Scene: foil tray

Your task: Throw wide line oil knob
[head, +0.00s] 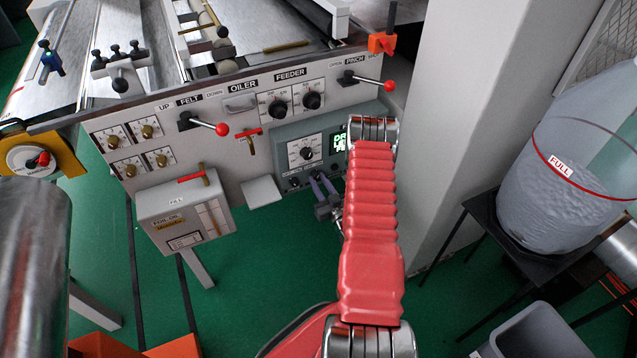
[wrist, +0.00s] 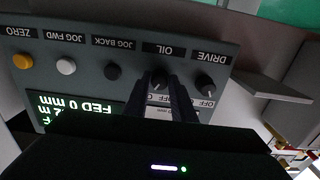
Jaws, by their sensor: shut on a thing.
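The OIL knob (wrist: 159,84) is a small black rotary knob on the grey control box (wrist: 100,50), under an OIL label that appears upside down in the wrist view. My gripper (wrist: 159,82) is shut on it, with one dark finger on each side. The fingers hide much of the knob's printed scale, and I cannot clearly tell its setting. In the head view my gripper (head: 318,182) reaches the lower front of the control box; the knob is hidden there.
Beside the OIL knob are the DRIVE knob (wrist: 205,83) and the JOG BACK button (wrist: 113,72). A green-lit display (wrist: 80,108) is on the same box. A small grey shelf (head: 262,192) juts out left of the box. A pillar (head: 465,110) stands right of my arm.

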